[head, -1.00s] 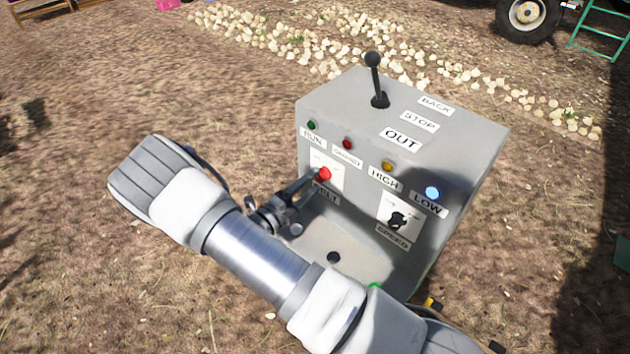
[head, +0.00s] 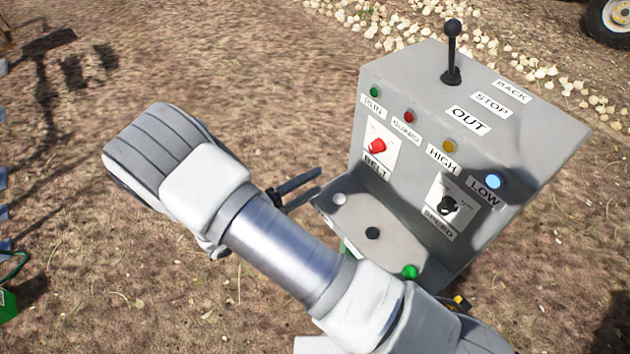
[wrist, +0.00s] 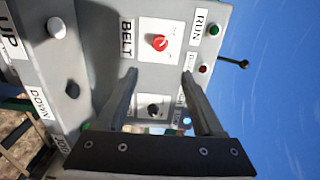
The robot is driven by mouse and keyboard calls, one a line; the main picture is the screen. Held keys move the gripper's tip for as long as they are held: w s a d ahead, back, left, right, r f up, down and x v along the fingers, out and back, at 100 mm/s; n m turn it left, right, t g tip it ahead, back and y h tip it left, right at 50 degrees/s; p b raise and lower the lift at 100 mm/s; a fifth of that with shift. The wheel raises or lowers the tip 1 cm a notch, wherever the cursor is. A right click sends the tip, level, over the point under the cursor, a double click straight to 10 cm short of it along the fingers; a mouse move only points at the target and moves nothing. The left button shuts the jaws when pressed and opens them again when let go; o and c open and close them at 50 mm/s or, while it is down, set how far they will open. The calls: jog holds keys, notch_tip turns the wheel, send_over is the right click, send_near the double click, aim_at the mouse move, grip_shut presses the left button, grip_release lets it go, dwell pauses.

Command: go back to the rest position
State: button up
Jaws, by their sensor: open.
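My gripper (head: 312,185) is open and empty, to the left of the grey control box (head: 385,90) in the head view, apart from its front face. In the wrist view my gripper (wrist: 165,88) shows two spread fingers, with the box's panel beyond them. The red BELT knob (head: 377,146) is on the panel's left part and also shows in the wrist view (wrist: 159,42). My arm crosses the lower left of the head view and hides some ground.
The black SPEED knob (head: 448,206), a black lever (head: 452,50) and a lit blue LOW lamp (head: 493,181) are on the box. Its lower shelf (head: 375,213) juts toward my arm and carries buttons. Onions (head: 400,30) lie behind. Ground to the left is open.

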dwell(0.3)
jog(key=s+d+r+m+g+y, duration=0.3)
jog(key=d+r+m+g, duration=0.3)
jog(key=m, duration=0.5)
jog(key=s+d+r+m+g+y, duration=0.25)
jog(key=d+r+m+g, duration=0.35)
jog(key=m, duration=0.4)
jog(key=s+d+r+m+t+y, duration=0.2)
jog(key=s+r+m+t+y, duration=0.5)
jog(key=r+m, duration=0.6)
jog(key=shift+s+d+r+m+y, duration=0.4)
jog(key=shift+s+m+y, duration=1.1)
jog(key=shift+m, duration=3.2)
jog(key=shift+s+h, duration=0.4)
jog(key=shift+h, duration=0.05)
